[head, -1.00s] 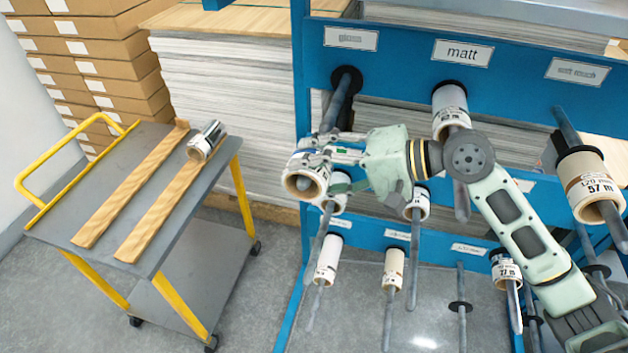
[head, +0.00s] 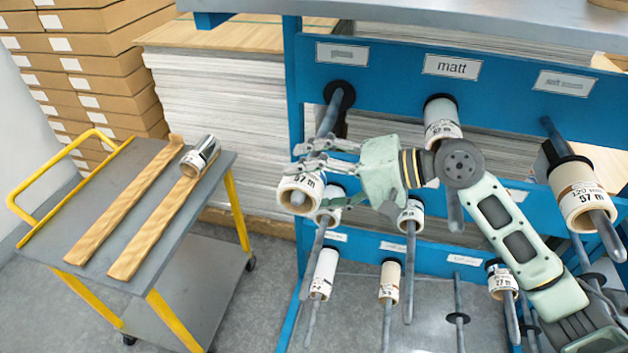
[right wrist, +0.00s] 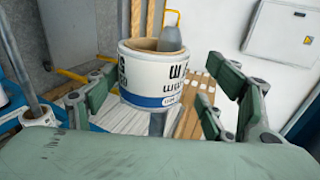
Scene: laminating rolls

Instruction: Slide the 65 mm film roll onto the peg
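A white film roll (head: 301,190) with a tan core and dark print sits around the outer part of the upper left peg (head: 330,116). In the right wrist view the roll (right wrist: 153,88) shows a blue band, and the peg's grey tip (right wrist: 170,38) stands in its bore. The peg's shaft runs on behind the roll. My right gripper (head: 318,178) is at the roll, its fingers spread on both sides. In the right wrist view gaps show between the fingers and the roll. The roll's width is not readable. My left gripper is out of view.
Another roll (head: 201,155) lies on the grey cart (head: 215,182) by two wooden strips. The blue rack (head: 400,60) has several more pegs, some with rolls, close below and right of my right arm. A matt label (head: 451,66) marks the neighbouring peg.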

